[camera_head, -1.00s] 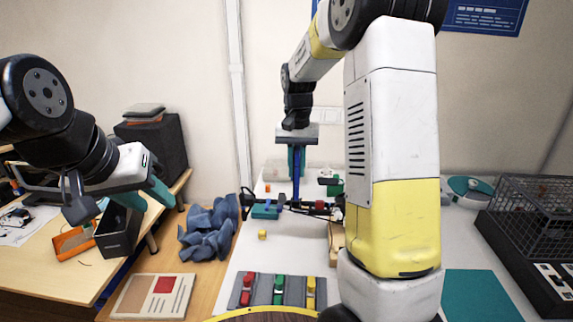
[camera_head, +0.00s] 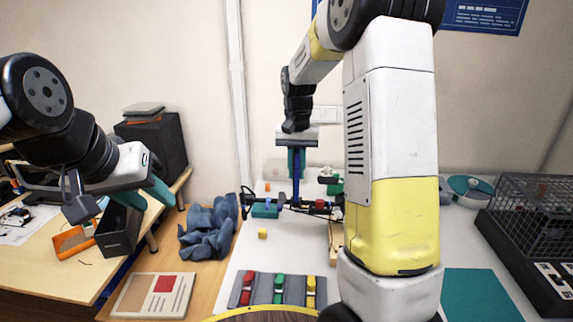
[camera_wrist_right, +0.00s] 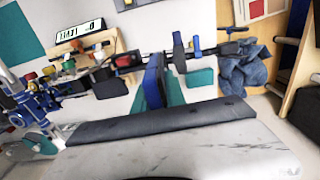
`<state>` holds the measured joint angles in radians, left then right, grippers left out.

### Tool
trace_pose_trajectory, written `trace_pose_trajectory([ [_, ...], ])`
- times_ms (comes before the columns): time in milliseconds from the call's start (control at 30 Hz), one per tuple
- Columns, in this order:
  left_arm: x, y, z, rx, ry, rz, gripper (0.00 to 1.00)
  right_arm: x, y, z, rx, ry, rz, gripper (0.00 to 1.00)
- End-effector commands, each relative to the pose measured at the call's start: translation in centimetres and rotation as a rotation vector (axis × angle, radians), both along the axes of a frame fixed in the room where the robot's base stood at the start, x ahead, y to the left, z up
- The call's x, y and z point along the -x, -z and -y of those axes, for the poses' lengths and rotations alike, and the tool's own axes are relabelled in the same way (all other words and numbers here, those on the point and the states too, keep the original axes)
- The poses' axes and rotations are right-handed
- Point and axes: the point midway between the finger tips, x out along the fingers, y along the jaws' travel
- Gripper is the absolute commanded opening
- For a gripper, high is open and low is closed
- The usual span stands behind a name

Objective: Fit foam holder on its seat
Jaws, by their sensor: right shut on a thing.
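My right gripper (camera_head: 297,165) points down over the white table. Its teal fingers are shut on a slim blue upright piece (camera_head: 296,190), which may be the foam holder; I cannot be sure. In the right wrist view the blue piece (camera_wrist_right: 152,82) shows beside a teal finger. Its lower end is at a dark bar assembly (camera_head: 318,208) with a red part; I cannot tell whether they touch. No separate seat can be made out. My left gripper (camera_head: 118,198) is open and empty, off to the left above the wooden desk.
A grey tray (camera_head: 263,291) with red, green and yellow parts lies in front. Blue cloth (camera_head: 208,230) is to the left, a wire basket (camera_head: 540,215) far right. My right arm hides the middle table.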

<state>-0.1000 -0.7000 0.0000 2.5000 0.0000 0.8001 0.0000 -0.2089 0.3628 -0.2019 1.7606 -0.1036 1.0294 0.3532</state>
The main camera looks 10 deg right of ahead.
Motion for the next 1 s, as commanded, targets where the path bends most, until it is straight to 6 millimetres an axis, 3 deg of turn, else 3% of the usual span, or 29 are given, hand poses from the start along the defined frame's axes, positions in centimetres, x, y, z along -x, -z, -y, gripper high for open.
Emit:
trace_pose_trajectory([
  [1000, 0.0, 0.0, 0.0, 0.000, 0.000, 0.000, 0.36, 0.0, 2.1, 0.0, 0.000, 0.000, -0.001, 0.00],
])
